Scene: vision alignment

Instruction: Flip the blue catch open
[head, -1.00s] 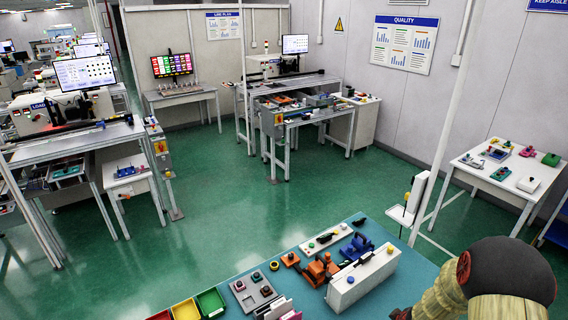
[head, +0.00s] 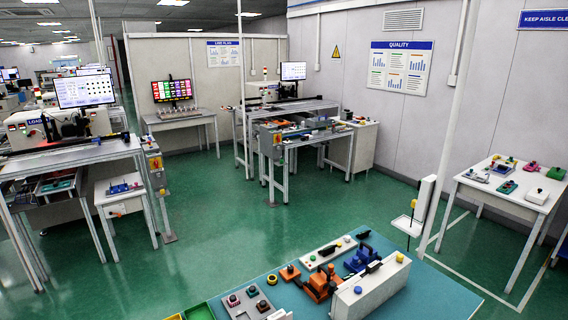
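A blue catch-like fixture (head: 357,260) stands on the teal-topped bench (head: 435,292) at the bottom of the head view. It has a dark part at its top; the picture is too small to tell whether it is open or shut. A white box (head: 365,296) with a yellow button in front partly hides its lower side. An orange clamp-like fixture (head: 319,285) stands to its left. My gripper is not in view, so its state does not show.
A white panel with buttons and a black handle (head: 327,251) lies behind the orange fixture. A grey button block (head: 248,302) is at left. A white upright plate (head: 422,199) and a pole stand behind the bench. The bench's right part is bare.

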